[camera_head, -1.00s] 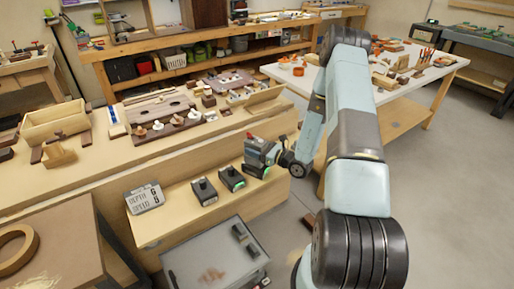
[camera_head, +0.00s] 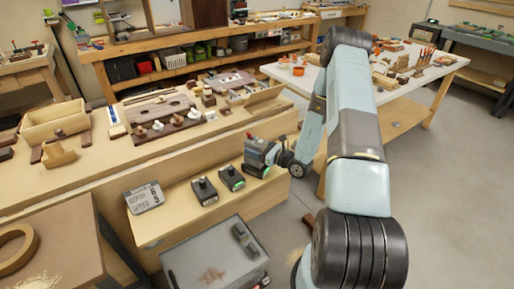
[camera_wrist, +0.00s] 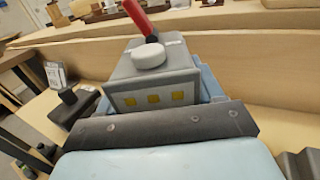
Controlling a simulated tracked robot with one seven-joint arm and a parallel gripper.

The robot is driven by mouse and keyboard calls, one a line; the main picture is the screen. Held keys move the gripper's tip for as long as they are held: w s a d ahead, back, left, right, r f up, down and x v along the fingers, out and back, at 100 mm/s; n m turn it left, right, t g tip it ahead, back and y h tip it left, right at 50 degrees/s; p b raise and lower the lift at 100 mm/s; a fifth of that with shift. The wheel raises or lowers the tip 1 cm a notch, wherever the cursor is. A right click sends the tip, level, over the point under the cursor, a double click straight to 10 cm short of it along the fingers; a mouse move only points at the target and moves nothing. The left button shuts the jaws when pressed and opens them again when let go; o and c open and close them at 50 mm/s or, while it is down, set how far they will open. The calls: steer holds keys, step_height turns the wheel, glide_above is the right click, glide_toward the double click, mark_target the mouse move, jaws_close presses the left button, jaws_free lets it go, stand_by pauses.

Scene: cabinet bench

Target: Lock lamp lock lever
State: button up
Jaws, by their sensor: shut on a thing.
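A grey box-like unit, seemingly the lamp (camera_wrist: 155,75), stands directly in front of my gripper in the wrist view. It has a white round knob, several yellow squares on its near face, and a red lever (camera_wrist: 138,14) tilted up to the left. In the head view the unit (camera_head: 254,150) sits at the right end of the lower wooden ledge, with the red lever (camera_head: 248,135) on top. My gripper (camera_head: 268,156) reaches it from the right and is shut on the grey unit. The fingertips and exact contact are mostly hidden.
Two dark units with knobs stand left on the ledge: one (camera_head: 204,191), and one with a green light (camera_head: 231,178). The workbench (camera_head: 85,180) rises behind.

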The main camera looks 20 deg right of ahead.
steer(key=shift+f, duration=0.2)
steer(key=o, duration=1.2)
steer(key=shift+c, duration=0.2)
steer(key=v, duration=1.1)
steer(key=shift+s, duration=0.1)
